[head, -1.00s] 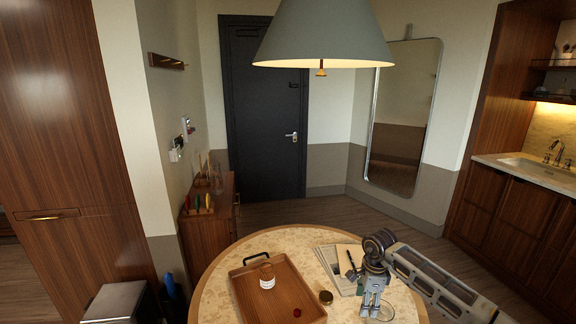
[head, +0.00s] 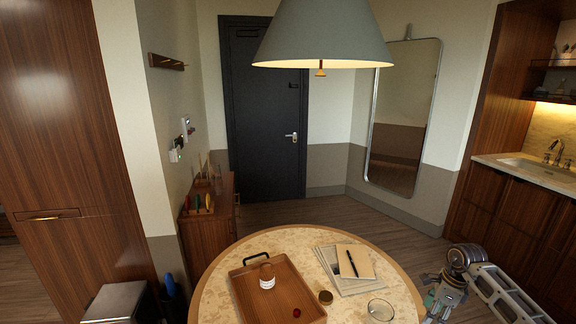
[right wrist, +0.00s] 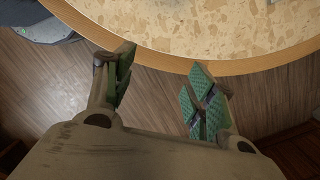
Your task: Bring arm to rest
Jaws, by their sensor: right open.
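My right gripper (head: 438,306) is at the lower right of the head view, just off the right edge of the round table (head: 216,284). In the right wrist view its two green-padded fingers (right wrist: 158,88) are spread apart with nothing between them. Wooden floor shows below the gap, and the table's rim (right wrist: 168,62) lies just beyond the fingertips. My right arm comes in from the lower right corner. My left gripper is not in view.
On the table are a wooden tray (head: 250,300) holding a small labelled jar (head: 267,277), a dark lid (head: 325,297), a glass dish (head: 380,309), and papers with a notebook (head: 355,262) and pen. A lamp (head: 323,35) hangs above.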

